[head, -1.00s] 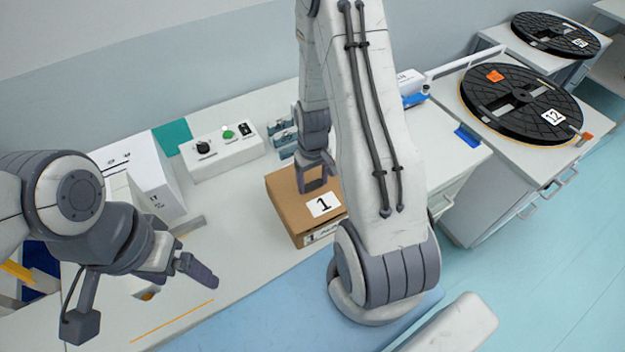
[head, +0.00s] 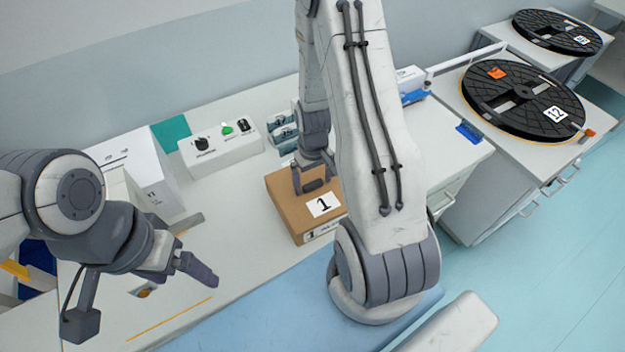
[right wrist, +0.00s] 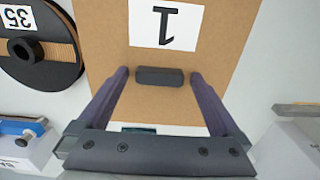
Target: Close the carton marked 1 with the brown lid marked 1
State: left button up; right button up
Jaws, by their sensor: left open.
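The brown lid (head: 283,194) has a white label with a black 1 and a dark bar handle (right wrist: 160,77). It lies flat on the carton (head: 303,236), whose low front side carries a white label with a 1. My right gripper (right wrist: 160,88) is over the lid, one finger on each side of the handle, with a narrow gap at each end. Whether its fingertips touch the lid I cannot tell. My left gripper (head: 180,266) is open and empty above the table, left of the carton. My right arm hides the carton's right part in the head view.
A control box (head: 221,150) and small blue-grey parts (head: 283,136) stand behind the carton. A white box (head: 147,178) stands at left. A reel marked 35 (right wrist: 36,48) lies near the carton. A reel marked 12 (head: 523,100) lies on the right-hand cabinet. Table left of the carton is mostly clear.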

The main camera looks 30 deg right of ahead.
aim_at(313, 184)
notch_tip(313, 184, up, 10)
jog(key=b, duration=0.1)
jog(key=shift+r, duration=0.25)
jog(key=shift+f, duration=0.15)
dwell(0.5)
notch_tip(313, 184, down, 10)
jog(key=shift+f+p, duration=0.15)
jog(key=shift+p, duration=0.4)
jog(key=shift+r+p, duration=0.3)
jog(key=shift+r, duration=0.15)
